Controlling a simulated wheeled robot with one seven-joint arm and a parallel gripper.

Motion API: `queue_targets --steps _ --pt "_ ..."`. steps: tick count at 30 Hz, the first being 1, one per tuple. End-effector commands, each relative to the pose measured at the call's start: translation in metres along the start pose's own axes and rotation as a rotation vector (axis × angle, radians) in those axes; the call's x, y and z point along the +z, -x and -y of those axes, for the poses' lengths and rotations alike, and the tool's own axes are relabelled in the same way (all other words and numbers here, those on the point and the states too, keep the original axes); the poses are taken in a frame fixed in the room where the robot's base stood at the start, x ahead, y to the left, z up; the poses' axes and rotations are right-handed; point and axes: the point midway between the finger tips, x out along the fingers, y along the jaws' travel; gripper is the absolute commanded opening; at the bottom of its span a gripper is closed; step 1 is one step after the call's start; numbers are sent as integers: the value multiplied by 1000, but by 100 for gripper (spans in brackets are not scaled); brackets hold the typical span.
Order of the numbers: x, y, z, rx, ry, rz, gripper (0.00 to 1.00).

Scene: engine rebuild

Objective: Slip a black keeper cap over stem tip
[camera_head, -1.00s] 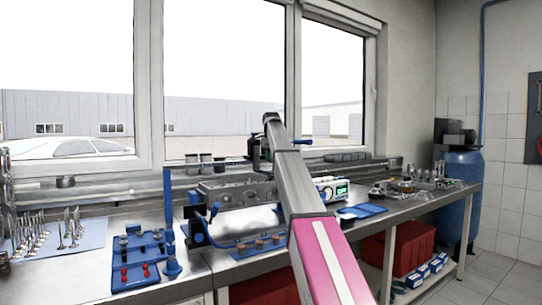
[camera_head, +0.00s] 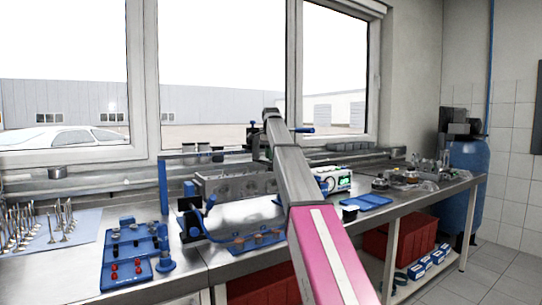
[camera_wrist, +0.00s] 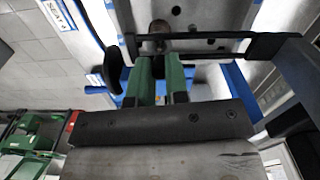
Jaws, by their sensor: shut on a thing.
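In the wrist view my gripper (camera_wrist: 160,66), with two green fingers, is shut on a small dark piece between the fingertips. It is too hidden to tell whether this is a keeper cap. The fingertips are close to the metal face of the cylinder head (camera_wrist: 212,15), which has several dark holes; a dull round part (camera_wrist: 158,28) shows just beyond them. I cannot tell whether they touch. In the head view the cylinder head (camera_head: 232,187) sits in a blue stand (camera_head: 191,222). The stem tip cannot be made out.
A blue tray (camera_head: 117,275) with red and black small parts is on the bench at left, beside several standing valves (camera_head: 62,222). A black bar (camera_wrist: 205,36) crosses beyond the fingers, and a black knob (camera_wrist: 115,67) is close to their left. An instrument (camera_head: 333,180) stands at right.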

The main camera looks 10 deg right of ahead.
Motion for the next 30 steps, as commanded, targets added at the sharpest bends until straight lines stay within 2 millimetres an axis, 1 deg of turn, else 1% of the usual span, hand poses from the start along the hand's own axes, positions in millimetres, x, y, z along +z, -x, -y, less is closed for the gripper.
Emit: queue_targets --steps 11,30 --pt "0 0 0 0 0 0 0" --pt "0 -11 0 0 0 0 0"
